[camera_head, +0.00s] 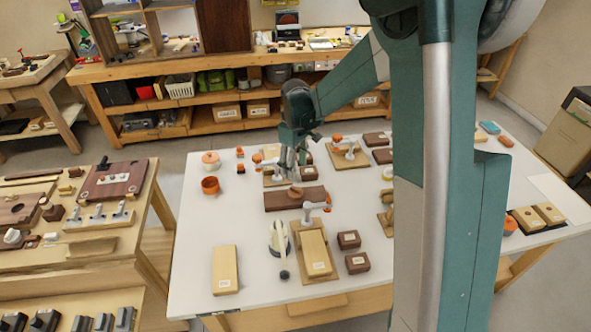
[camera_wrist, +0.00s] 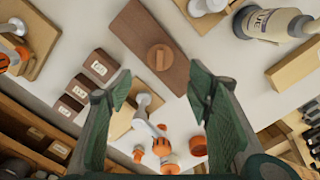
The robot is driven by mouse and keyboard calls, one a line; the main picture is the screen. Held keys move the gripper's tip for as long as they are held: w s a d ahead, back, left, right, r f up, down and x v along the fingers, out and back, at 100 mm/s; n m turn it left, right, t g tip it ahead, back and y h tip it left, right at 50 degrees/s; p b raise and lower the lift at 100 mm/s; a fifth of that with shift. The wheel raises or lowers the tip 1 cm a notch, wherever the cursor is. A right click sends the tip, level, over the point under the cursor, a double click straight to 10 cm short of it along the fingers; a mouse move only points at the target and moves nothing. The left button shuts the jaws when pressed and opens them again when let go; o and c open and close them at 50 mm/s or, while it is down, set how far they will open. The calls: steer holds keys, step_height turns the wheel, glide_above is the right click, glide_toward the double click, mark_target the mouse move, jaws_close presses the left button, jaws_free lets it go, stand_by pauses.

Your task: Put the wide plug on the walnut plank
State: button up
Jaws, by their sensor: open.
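The walnut plank (camera_head: 312,200) is a dark brown board lying flat on the white table; in the wrist view it runs diagonally at the top (camera_wrist: 128,32). A round, lighter-brown wooden plug (camera_head: 295,191) with a raised bar across its top sits on the plank, near its middle. It shows clear of the fingers in the wrist view (camera_wrist: 160,57). I take it for the wide plug. My gripper (camera_wrist: 162,76) is open and empty, its fingers apart on either side below the plug in the picture. In the head view my gripper (camera_head: 293,174) hangs just above the plug and plank.
Orange-and-white clamps (camera_head: 316,207), small dark labelled blocks (camera_head: 348,240) and pale boards (camera_head: 225,270) stand around the plank. An orange cup (camera_head: 210,185) is at the left. A white-and-grey bottle (camera_wrist: 268,24) lies near the plank. Bare white table shows left of the plank.

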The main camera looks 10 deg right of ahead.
steer(key=shift+s+r, duration=0.1)
stand_by(0.6)
steer(key=s+d+r+m+t, duration=0.2)
steer(key=s+r, duration=0.6)
steer(key=s+d+r+m+t, duration=0.1)
steer(key=s+d+r+m, duration=0.1)
steer(key=s+r, duration=0.6)
steer(key=s+d+r+m+t, duration=0.1)
steer(key=s+m+t, duration=0.1)
steer(key=s, duration=0.8)
steer(key=s+d+r+m+t, duration=0.1)
steer(key=s+d+m+t, duration=0.1)
steer(key=s, duration=0.8)
steer(key=shift+r+m, duration=0.4)
steer(key=shift+m, duration=0.1)
steer(key=shift+f, duration=0.1)
